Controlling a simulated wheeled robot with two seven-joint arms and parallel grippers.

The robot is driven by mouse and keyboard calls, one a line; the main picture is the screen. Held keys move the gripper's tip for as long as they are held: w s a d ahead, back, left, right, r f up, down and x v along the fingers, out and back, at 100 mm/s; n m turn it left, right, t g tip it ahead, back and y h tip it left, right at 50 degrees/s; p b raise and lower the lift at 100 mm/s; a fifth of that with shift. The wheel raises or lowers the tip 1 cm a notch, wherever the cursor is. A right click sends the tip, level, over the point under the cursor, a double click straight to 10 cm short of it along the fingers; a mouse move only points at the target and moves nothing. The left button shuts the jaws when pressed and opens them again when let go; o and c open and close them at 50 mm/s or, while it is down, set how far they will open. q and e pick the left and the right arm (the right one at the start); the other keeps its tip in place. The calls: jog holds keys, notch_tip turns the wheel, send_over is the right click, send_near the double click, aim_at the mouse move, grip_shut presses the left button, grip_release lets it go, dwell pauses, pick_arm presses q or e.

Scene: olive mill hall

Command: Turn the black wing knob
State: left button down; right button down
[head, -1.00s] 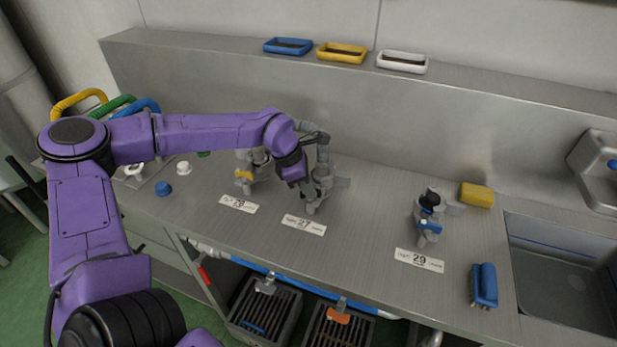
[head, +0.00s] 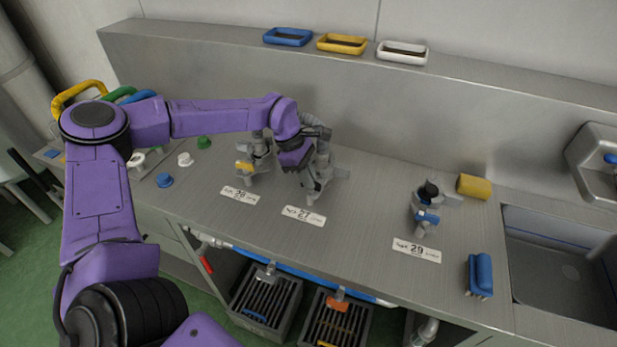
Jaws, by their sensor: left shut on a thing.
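My left gripper (head: 313,180), on the purple arm from the left, is at the grey tap fitting (head: 325,165) behind label 27 (head: 304,215). It is shut on a small part at the front of that fitting, apparently the black wing knob, which the gripper and wrist hide. Behind label 28 (head: 240,195) stands a similar fitting with a yellow handle (head: 244,166). Behind label 29 (head: 417,250) stands one with a blue handle (head: 428,217) and a black top (head: 429,189). My right gripper is not in view.
A yellow sponge (head: 473,187) and a blue brush (head: 480,275) lie near the sink (head: 565,265) at right. Blue, yellow and white trays sit on the back ledge. Small blue, white and green knobs stand at left. The counter between labels 27 and 29 is clear.

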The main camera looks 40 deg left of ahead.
pick_arm(q)
jog(key=c, duration=1.2)
grip_release()
jog(key=w+b+v, duration=0.1)
jog(key=b+v, duration=0.1)
jog(key=v, duration=0.8)
jog(key=shift+s+a+r, duration=0.15)
jog(key=shift+s+r, duration=0.1)
jog(key=shift+s, duration=0.2)
